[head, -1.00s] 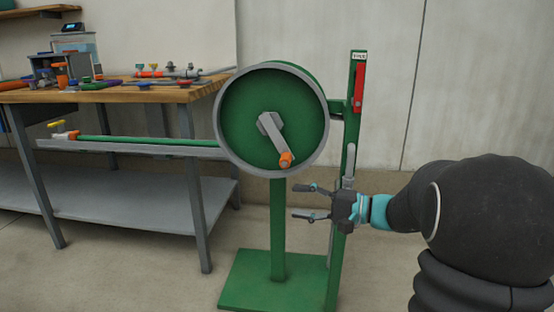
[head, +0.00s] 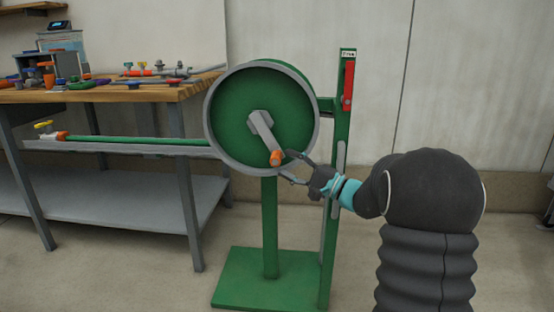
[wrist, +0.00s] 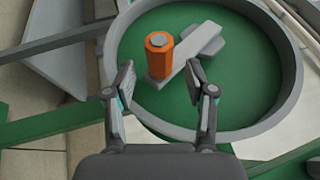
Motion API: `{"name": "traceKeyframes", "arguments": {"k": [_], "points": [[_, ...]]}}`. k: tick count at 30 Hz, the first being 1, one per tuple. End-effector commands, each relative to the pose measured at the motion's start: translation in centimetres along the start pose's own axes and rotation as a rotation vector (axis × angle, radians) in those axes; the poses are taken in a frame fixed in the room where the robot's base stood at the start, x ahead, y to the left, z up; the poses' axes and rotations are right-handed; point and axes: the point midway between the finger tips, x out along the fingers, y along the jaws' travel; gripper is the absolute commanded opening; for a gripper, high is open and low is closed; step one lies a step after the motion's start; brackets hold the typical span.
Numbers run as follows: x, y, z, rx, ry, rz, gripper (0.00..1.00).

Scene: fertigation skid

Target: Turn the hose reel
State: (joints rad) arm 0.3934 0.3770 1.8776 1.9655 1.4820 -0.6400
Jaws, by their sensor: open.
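The hose reel (head: 236,125) is a green drum with a grey rim on a green stand. Its grey crank arm (head: 262,132) slants down and right from the hub to an orange handle (head: 276,158). The handle also shows in the wrist view (wrist: 159,55), ahead of my fingertips and slightly left of the middle between them. My gripper (head: 285,168) is open and empty, just right of and below the handle in the head view. In the wrist view, my gripper (wrist: 166,92) shows a clear gap between its fingers. I cannot tell whether a fingertip touches the handle.
A green post (head: 340,130) with a red lever (head: 348,85) stands right of the reel, close to my arm. A green hose (head: 135,141) runs left along a grey tray. A wooden workbench (head: 120,93) with fittings stands at the left.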

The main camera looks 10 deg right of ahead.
Motion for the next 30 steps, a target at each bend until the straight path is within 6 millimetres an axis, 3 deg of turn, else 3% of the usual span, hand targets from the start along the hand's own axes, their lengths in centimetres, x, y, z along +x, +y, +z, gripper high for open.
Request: {"name": "traceKeyframes", "arguments": {"k": [3, 9, 20, 27, 30], "points": [[2.0, 0.0, 0.1, 0.0, -0.003, 0.001, 0.55], [3.8, 0.0, 0.1, 0.0, -0.001, 0.001, 0.55], [4.1, 0.0, 0.0, 0.001, 0.0, 0.001, 0.55], [4.1, 0.0, 0.0, 0.001, 0.0, 0.001, 0.0], [4.1, 0.0, 0.0, 0.001, 0.0, 0.001, 0.0]]}}
